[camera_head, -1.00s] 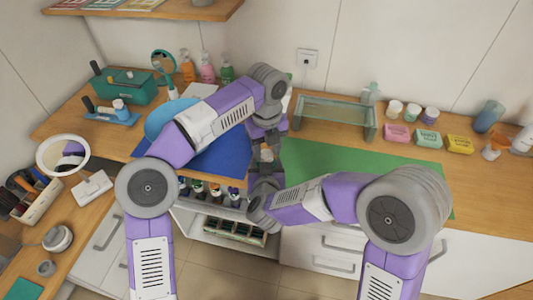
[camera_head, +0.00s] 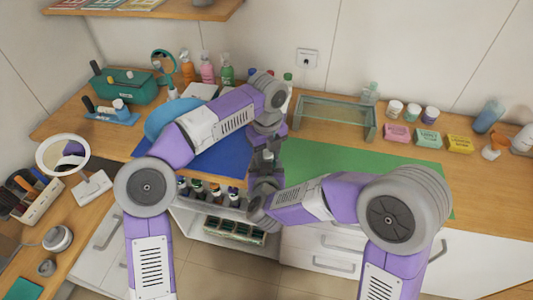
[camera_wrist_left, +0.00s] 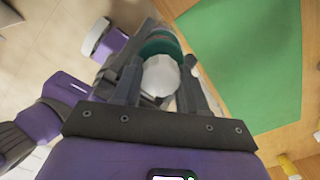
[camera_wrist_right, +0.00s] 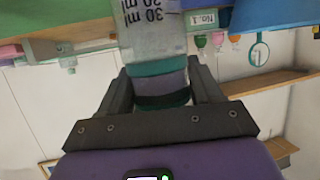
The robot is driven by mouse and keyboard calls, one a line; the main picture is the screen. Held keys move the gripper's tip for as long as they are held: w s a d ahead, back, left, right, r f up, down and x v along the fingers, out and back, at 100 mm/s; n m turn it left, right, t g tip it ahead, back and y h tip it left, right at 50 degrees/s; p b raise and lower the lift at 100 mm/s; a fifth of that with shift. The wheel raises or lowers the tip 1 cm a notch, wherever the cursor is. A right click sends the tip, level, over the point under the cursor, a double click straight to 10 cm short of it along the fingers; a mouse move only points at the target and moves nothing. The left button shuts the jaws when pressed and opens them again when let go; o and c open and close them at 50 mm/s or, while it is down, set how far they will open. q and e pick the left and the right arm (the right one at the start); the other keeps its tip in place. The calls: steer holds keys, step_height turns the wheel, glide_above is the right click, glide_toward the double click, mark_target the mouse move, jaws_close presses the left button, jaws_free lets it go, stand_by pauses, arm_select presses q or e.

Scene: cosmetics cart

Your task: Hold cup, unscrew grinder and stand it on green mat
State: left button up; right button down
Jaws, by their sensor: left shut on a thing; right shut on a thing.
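My left gripper (camera_wrist_left: 161,85) is shut on the pale, clear-walled cup (camera_wrist_left: 160,77). A dark teal band shows just beyond it. My right gripper (camera_wrist_right: 161,88) is shut on the teal-and-grey banded grinder (camera_wrist_right: 161,82). The clear cup with "ml" marks (camera_wrist_right: 152,30) adjoins this band in the right wrist view, which looks upside down. I cannot tell whether the two parts are still joined. In the head view the grippers meet near the counter's front edge, mostly hidden by my arms. The green mat (camera_head: 350,165) lies to their right, bare where it shows.
A blue mat (camera_head: 222,162) lies left of the grippers. A glass stand (camera_head: 335,115) is behind the green mat, with jars and coloured boxes (camera_head: 428,140) to its right. Bottles (camera_head: 207,68) line the back left. An open compartment with bottles (camera_head: 215,195) is below the counter.

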arm_select(q)
steer(key=shift+n, duration=1.1)
steer(key=o, duration=1.2)
steer(key=shift+c, duration=0.2)
